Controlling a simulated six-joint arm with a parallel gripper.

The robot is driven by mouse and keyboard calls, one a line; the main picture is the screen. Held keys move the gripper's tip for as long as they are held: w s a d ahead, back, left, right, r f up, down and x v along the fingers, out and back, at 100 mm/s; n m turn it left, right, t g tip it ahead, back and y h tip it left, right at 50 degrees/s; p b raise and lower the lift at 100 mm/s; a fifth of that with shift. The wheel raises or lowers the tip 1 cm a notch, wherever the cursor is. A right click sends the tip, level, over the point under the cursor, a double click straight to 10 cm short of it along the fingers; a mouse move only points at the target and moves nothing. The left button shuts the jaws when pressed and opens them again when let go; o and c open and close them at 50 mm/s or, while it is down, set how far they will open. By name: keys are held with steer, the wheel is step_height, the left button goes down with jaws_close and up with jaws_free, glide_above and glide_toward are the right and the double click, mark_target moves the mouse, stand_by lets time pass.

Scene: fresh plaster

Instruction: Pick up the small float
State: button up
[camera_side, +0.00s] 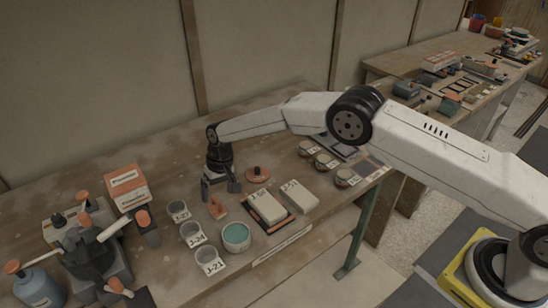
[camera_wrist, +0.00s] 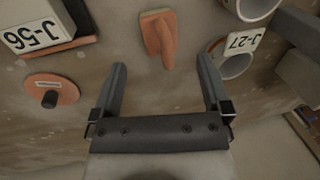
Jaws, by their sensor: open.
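A small orange float (camera_side: 217,208) with a ridge-like orange handle lies on the workbench, just below my gripper in the side view. In the wrist view the float (camera_wrist: 157,37) is at the top middle, ahead of the fingertips and roughly in line with the gap between them. My gripper (camera_side: 220,189) points down over the bench, its two fingers spread and empty. In the wrist view my gripper (camera_wrist: 162,66) has nothing between its fingers. A round orange disc (camera_side: 258,174) with a dark knob lies to the right; it also shows at left in the wrist view (camera_wrist: 65,88).
A white block (camera_side: 267,207) on a dark board and another white block (camera_side: 299,195) lie right of the float. Labelled cups (camera_side: 191,234) stand to its left. A teal-filled pot (camera_side: 236,235) stands in front.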

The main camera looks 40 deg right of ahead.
mark_target(217, 203)
steer(key=shift+s+a+f, duration=0.1)
steer(key=shift+a+f, duration=0.1)
steer(key=shift+f, duration=0.6)
steer(key=shift+a+f, duration=0.15)
steer(key=shift+f, duration=0.6)
steer(key=shift+s+a+f, duration=0.1)
steer(key=shift+a+f, duration=0.1)
steer(key=shift+f, duration=0.6)
steer(key=shift+c, duration=0.2)
jaws_close()
steer(key=shift+r, duration=0.15)
